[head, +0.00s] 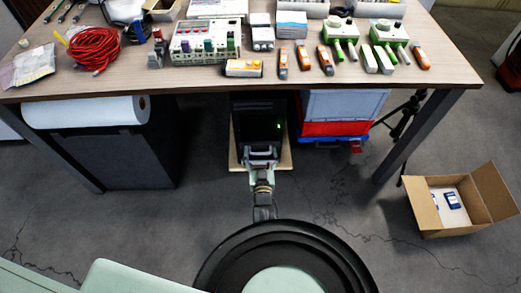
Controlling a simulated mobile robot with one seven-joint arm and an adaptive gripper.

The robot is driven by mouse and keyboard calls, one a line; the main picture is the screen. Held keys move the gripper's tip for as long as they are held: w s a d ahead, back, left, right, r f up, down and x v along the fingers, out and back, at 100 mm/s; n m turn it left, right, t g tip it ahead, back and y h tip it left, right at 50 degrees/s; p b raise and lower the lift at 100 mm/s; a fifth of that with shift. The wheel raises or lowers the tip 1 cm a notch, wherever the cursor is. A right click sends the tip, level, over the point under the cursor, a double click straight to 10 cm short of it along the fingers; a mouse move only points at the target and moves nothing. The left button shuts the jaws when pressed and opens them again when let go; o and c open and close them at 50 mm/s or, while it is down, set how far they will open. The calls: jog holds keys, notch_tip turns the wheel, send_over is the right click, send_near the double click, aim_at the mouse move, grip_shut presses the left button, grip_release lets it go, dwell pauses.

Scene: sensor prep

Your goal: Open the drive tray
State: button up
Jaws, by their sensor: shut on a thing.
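A black computer case (258,115) with a small green light stands under the table on a pale wooden board (286,160). My gripper (262,152) is at the lower front of this case, with my arm reaching in from below. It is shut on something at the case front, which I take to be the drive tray. The fingers hide most of the tray, and I cannot tell how far it stands out of the case.
The wooden table (150,84) above holds red cable (93,50) and several devices. A dark bin with a white roll (85,111) stands left of the case, blue and red crates (335,118) right. An open cardboard box (432,208) lies on the floor at right.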

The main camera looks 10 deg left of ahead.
jog(key=shift+d+f, duration=0.1)
jog(key=o, duration=1.4)
jog(key=shift+s, duration=0.1)
